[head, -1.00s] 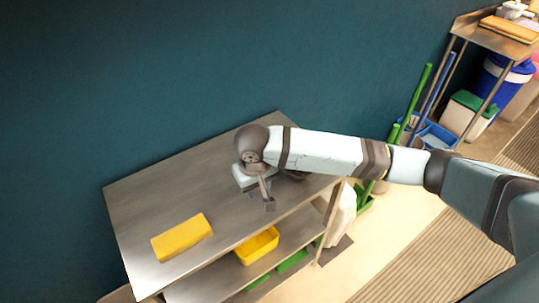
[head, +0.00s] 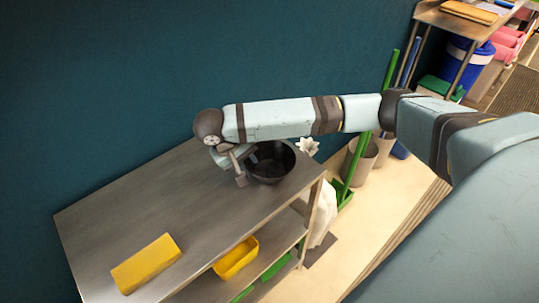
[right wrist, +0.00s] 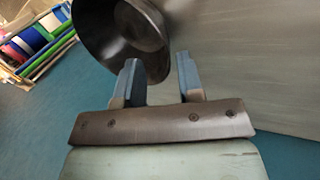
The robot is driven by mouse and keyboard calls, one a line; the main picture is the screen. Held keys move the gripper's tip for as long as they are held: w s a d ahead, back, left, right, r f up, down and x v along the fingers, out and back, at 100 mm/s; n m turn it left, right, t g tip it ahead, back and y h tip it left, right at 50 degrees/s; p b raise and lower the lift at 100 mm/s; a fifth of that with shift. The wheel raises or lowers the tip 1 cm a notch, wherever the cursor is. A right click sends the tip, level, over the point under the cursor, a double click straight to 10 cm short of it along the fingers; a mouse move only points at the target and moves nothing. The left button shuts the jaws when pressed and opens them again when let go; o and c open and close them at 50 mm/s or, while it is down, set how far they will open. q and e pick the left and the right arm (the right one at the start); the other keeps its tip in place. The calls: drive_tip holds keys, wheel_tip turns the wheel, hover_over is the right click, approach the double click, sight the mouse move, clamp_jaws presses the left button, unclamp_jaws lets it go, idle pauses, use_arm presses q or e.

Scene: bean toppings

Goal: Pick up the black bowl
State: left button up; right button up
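The black bowl (head: 270,163) stands upright near the right end of the metal table's top (head: 150,215), its far side partly covered by my right arm. My right gripper (head: 240,175) is at the bowl's left side, pointing down. In the right wrist view the bowl (right wrist: 115,30) is cut off by the top edge. The right gripper (right wrist: 160,78) is open there, with one finger overlapping the bowl and the other just outside its rim. I cannot tell whether they touch. My left gripper is not in view.
A yellow block (head: 146,263) lies at the table's front left. A yellow bin (head: 236,258) sits on the shelf below. Green and blue handles (head: 372,125) and a grey bin (head: 360,160) stand right of the table. The tabletop's middle is clear.

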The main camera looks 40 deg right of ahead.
drive_tip(key=shift+w+b+x, duration=0.15)
drive_tip(key=shift+w+x, duration=0.05)
drive_tip(key=shift+x, duration=1.15)
drive_tip(key=shift+w+b+x, duration=0.15)
drive_tip(key=shift+w+x, duration=0.05)
drive_tip(key=shift+x, duration=1.2)
drive_tip(key=shift+a+f, duration=0.1)
drive_tip(key=shift+a, duration=0.1)
clamp_jaws()
